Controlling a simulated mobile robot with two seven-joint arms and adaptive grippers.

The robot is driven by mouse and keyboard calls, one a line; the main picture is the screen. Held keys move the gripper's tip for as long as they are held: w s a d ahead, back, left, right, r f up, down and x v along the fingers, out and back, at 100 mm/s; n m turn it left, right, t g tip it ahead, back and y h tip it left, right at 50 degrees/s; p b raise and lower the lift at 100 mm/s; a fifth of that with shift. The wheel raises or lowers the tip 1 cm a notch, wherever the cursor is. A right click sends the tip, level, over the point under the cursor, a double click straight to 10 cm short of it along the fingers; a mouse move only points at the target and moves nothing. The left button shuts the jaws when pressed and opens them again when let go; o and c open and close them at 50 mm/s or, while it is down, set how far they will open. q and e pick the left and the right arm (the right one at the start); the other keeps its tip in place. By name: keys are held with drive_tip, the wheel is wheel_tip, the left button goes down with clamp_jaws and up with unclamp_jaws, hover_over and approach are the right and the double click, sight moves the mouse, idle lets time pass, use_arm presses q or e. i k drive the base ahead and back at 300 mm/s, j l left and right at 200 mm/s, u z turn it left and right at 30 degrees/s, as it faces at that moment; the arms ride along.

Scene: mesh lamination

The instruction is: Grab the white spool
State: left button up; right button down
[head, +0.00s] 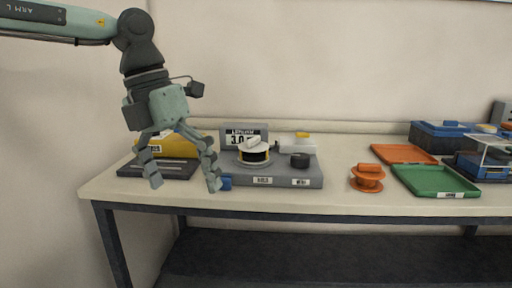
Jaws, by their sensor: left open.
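The white spool (254,158) sits on the left part of a grey machine base (290,180), with a dark and yellow band around its middle and a pale knob on top. My left gripper (186,184) hangs fingers down at the left end of the table, left of the spool and apart from it. Its fingers are spread open with nothing between them. My right gripper is not in view.
A yellow item and a dark tray (158,168) lie behind the left gripper. A black knob (300,160) is right of the spool, and a display (246,134) stands behind it. An orange spool (368,178), orange tray (403,154) and green tray (436,181) lie right.

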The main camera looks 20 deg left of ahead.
sight(254, 151)
drive_tip(key=i, duration=1.4)
